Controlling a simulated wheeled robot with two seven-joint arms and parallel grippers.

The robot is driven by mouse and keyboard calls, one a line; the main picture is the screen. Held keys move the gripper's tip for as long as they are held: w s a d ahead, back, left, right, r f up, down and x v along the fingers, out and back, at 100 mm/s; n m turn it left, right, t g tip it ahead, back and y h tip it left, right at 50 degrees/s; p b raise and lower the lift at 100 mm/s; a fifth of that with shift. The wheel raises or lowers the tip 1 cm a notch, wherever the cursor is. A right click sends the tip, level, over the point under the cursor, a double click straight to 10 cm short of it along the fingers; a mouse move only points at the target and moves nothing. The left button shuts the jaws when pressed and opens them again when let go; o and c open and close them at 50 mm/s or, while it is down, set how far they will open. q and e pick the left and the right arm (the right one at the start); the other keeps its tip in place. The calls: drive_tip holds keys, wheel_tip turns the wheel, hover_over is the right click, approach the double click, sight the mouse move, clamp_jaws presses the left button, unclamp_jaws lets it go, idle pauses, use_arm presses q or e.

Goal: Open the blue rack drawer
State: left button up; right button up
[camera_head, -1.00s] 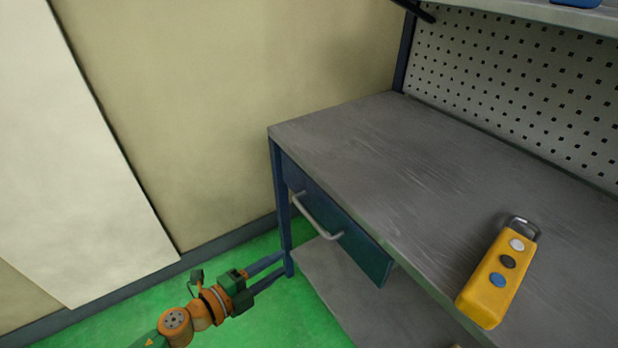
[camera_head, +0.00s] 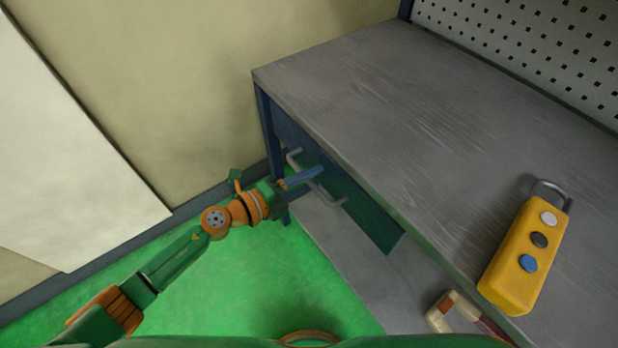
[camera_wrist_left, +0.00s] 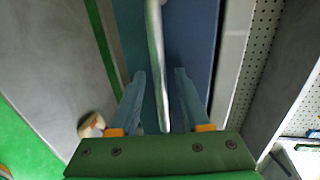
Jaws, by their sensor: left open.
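The blue drawer (camera_head: 350,200) sits under the grey worktop of the rack, and its front looks closed. Its grey bar handle (camera_head: 327,193) runs along the front. My left gripper (camera_head: 313,174) is at the handle, its blue fingers pointing toward the drawer front. In the left wrist view the handle (camera_wrist_left: 156,60) runs lengthwise between the two open fingers of my left gripper (camera_wrist_left: 162,75), with gaps on both sides. The drawer front (camera_wrist_left: 190,45) shows behind it. My right gripper is not in view.
A yellow box with several buttons (camera_head: 523,255) lies on the grey worktop (camera_head: 400,95). A lower shelf (camera_head: 345,255) is below the drawer, with a beige and red object (camera_head: 455,312) near it. Green floor (camera_head: 250,290) is clear at left.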

use_arm(q)
clamp_jaws()
drive_tip(key=shift+r, duration=0.1)
idle(1.2)
